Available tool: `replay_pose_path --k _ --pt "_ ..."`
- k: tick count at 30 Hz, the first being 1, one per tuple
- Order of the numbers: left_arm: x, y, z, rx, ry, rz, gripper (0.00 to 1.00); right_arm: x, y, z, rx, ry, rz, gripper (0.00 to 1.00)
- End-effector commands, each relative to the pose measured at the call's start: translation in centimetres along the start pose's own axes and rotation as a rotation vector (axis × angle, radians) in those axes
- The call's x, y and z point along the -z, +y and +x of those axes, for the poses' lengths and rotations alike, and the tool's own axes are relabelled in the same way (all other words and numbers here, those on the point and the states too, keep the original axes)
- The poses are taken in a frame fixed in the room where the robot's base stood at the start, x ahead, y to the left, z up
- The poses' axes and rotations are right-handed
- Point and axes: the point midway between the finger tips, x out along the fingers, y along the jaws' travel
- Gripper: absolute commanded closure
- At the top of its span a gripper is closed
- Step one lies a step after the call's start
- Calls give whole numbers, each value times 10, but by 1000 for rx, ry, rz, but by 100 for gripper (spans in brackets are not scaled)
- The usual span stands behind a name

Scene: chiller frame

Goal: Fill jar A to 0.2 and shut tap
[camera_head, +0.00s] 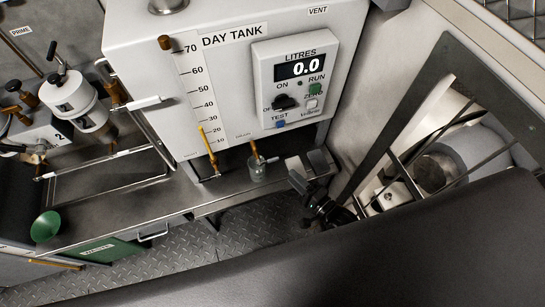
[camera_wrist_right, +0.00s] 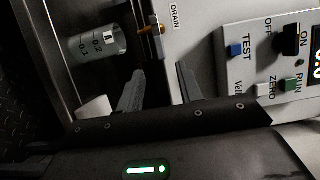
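Jar A (camera_wrist_right: 97,44) is a small clear jar with an "A" label and marks at 0.1 and 0.2. In the head view the jar (camera_head: 257,173) stands on the steel shelf under the brass drain tap (camera_head: 254,148), at the foot of the day tank. I cannot make out a liquid level in it or a stream. The tap's orange handle (camera_wrist_right: 150,30) shows in the wrist view beside the "DRAIN" label; its setting is unclear. My right gripper (camera_head: 308,164) is open and empty, just right of the jar and apart from it. Its two fingers (camera_wrist_right: 160,86) show in the wrist view. My left gripper is out of view.
The white day tank (camera_head: 222,90) carries a level scale and a meter panel (camera_head: 297,72) reading 0.0. Pipes and a white canister (camera_head: 75,100) are at left. A dark frame (camera_head: 390,125) is close on the right.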

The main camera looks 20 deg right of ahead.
Motion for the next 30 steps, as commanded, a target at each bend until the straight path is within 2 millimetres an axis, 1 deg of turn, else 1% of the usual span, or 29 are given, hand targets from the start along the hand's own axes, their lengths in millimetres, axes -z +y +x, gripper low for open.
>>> replay_pose_path --k 5,12,15,18,21,30 --pt "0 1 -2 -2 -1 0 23 0 -2 27 2 1 0 64" --pt "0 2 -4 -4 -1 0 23 2 -1 71 1 5 -2 64" --pt "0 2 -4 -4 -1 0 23 2 -1 85 0 4 -2 64" --pt "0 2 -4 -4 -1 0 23 2 0 95 0 4 -2 64" --pt "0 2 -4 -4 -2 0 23 1 0 100 -1 5 -2 64" --pt "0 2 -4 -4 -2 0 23 1 0 102 -2 5 -3 64"
